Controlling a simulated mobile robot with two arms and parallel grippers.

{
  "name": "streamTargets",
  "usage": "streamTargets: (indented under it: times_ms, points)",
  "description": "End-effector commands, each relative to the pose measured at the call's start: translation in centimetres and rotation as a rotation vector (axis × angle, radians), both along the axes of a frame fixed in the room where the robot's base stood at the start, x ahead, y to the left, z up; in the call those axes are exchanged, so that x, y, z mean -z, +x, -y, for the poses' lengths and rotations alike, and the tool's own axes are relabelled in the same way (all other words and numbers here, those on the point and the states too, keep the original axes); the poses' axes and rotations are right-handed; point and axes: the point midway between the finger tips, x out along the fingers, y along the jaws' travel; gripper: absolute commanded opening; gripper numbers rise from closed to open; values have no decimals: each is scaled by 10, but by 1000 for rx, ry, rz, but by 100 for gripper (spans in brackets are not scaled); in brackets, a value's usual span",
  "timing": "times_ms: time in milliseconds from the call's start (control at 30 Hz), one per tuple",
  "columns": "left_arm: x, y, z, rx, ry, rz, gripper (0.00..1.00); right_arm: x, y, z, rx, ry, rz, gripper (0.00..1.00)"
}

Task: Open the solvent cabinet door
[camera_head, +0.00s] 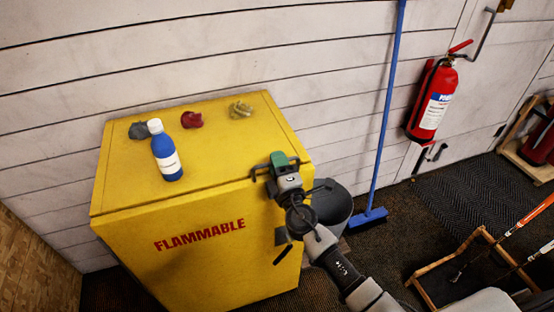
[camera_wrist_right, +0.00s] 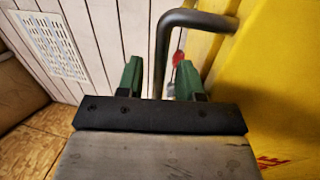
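The yellow solvent cabinet (camera_head: 140,255) stands against the wall in the head view, with red FLAMMABLE lettering on its front. The door looks shut. My right gripper (camera_head: 279,161), with green fingers, is at the cabinet's upper right front edge. In the right wrist view, a bent grey metal handle (camera_wrist_right: 163,55) comes off a yellow surface (camera_wrist_right: 280,80). It passes between the parted fingers of my right gripper (camera_wrist_right: 160,80), with a gap seen on both sides. A dark grey piece (camera_head: 281,237) shows low on the door's right side. My left gripper is not in view.
A blue bottle (camera_head: 167,158), a grey rag (camera_head: 139,130), a red rag (camera_head: 192,119) and a beige rag (camera_head: 240,109) are on the cabinet top. A grey bucket (camera_head: 336,212) and a blue broom (camera_head: 383,115) stand to the right, near a wall-mounted extinguisher (camera_head: 432,105).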

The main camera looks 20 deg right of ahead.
Motion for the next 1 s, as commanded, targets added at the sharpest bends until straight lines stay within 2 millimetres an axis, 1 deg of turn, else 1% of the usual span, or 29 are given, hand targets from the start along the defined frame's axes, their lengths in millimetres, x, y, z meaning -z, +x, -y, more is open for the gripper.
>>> streamTargets:
  times_ms: [100, 333, 367, 500, 600, 867, 967, 1000]
  points:
    - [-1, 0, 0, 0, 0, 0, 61, -1, 5, 0, 0, 0, -1, 36]
    - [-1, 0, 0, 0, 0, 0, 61, -1, 5, 0, 0, 1, -1, 36]
    - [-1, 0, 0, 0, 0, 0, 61, -1, 5, 0, 0, 1, -1, 35]
    - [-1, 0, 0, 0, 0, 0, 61, -1, 5, 0, 0, 1, -1, 13]
    - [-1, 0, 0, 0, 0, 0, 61, -1, 5, 0, 0, 1, -1, 0]
    - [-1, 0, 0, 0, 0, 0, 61, 0, 4, -1, 1, 1, -2, 0]
    - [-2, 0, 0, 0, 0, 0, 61, 1, -5, -2, 16, 3, -2, 0]
    - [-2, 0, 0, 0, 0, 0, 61, 1, -13, -3, 30, 4, -2, 0]
